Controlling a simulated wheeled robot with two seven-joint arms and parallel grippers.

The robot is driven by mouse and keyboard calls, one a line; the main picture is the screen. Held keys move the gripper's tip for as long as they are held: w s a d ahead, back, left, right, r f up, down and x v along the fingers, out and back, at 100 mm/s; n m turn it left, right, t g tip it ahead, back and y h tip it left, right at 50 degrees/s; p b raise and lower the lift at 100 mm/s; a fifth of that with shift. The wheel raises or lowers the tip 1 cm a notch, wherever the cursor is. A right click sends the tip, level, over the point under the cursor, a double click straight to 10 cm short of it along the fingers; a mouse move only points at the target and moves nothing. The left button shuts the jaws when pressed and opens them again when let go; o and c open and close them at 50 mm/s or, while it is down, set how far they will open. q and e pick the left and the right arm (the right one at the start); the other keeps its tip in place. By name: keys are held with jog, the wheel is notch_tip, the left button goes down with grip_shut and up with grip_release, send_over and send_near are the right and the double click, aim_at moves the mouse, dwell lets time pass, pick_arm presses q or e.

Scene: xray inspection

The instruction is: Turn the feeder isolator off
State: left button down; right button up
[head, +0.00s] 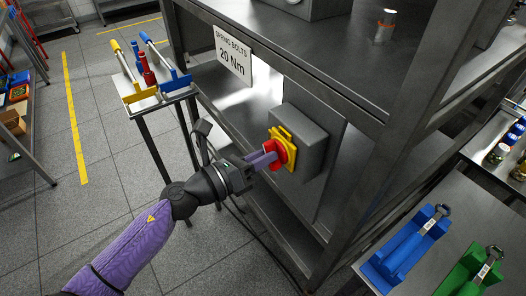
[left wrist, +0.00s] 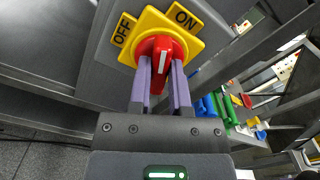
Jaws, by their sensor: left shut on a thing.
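The feeder isolator is a grey box (head: 306,140) on the side of the metal bench, with a yellow plate (head: 287,137) and a red knob (head: 281,152). In the left wrist view the plate (left wrist: 150,20) carries an OFF label at the left and an ON label at the right. The red knob (left wrist: 162,47) has a white mark running nearly upright in that picture; I cannot tell which label it points to. My left gripper (head: 269,160) is shut on the knob, its purple fingers (left wrist: 160,73) on either side of it. My right gripper is out of view.
A sign (head: 233,55) reading "SPRING BOLTS 20 Nm" hangs left of the box. A small stand (head: 150,103) with several tools is further left. Blue (head: 408,245) and green (head: 472,274) holders sit on a table at the right. Open floor lies left.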

pick_arm(q)
jog(key=shift+w+a+f+n+p, duration=0.15)
jog(key=shift+n+p, duration=1.05)
jog(key=shift+n, duration=1.95)
jog(key=shift+f+n+p, duration=0.1)
jog(key=shift+n+p, duration=1.05)
jog(key=shift+n, duration=2)
jog(key=c, duration=0.6)
grip_release()
jog(key=shift+o, duration=0.2)
jog(key=v, duration=1)
